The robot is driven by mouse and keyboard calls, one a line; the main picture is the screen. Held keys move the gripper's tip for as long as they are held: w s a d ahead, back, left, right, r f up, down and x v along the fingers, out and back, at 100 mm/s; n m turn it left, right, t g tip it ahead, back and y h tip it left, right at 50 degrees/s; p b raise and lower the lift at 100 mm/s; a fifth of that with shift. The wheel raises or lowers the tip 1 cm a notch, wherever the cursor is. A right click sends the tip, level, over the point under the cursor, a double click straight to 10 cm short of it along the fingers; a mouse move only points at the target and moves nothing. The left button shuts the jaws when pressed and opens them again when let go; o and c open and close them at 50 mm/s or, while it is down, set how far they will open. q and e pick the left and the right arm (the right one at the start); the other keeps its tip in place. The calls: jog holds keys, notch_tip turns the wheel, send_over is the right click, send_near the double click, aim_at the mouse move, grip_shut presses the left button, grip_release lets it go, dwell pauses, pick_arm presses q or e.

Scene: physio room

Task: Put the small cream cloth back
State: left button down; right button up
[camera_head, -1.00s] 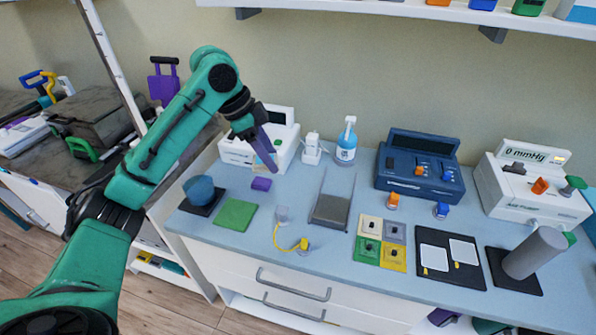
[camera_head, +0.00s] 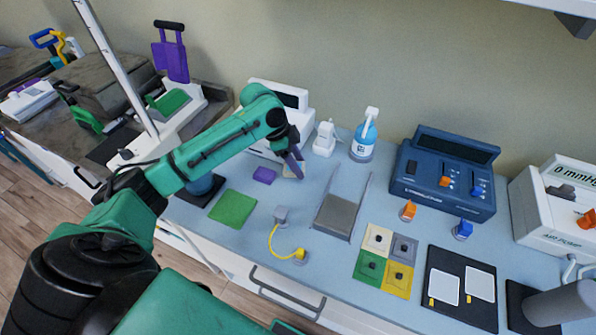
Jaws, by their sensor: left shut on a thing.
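My left gripper (camera_head: 292,165) is over the back left part of the blue counter (camera_head: 315,258), in front of the white device. It is shut on a small cream piece, which looks like the small cream cloth (camera_head: 292,173). Only a little of the cloth shows below and between the fingers, so I cannot tell whether it touches the counter. A small purple cloth (camera_head: 264,175) lies just left of the gripper. A larger green cloth (camera_head: 232,208) lies flat nearer the front left. My right gripper is not in view.
A white device (camera_head: 290,97), a white bottle with a blue label (camera_head: 364,138) and a dark blue console (camera_head: 445,175) stand along the back. A grey tray with rails (camera_head: 337,216), a four-colour tile board (camera_head: 371,267) and a black mat (camera_head: 462,312) lie to the right.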

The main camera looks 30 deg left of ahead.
pick_arm(q)
jog(key=f, duration=0.4)
jog(key=shift+s+f, duration=0.1)
jog(key=shift+s, duration=0.15)
jog(key=shift+f, duration=0.1)
jog(key=shift+w, duration=0.1)
jog(key=shift+c, duration=1.2)
grip_release()
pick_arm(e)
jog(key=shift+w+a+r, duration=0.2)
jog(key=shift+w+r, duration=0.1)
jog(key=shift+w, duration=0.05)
pick_arm(q)
jog(key=v, duration=1.2)
jog(key=shift+b, duration=0.45)
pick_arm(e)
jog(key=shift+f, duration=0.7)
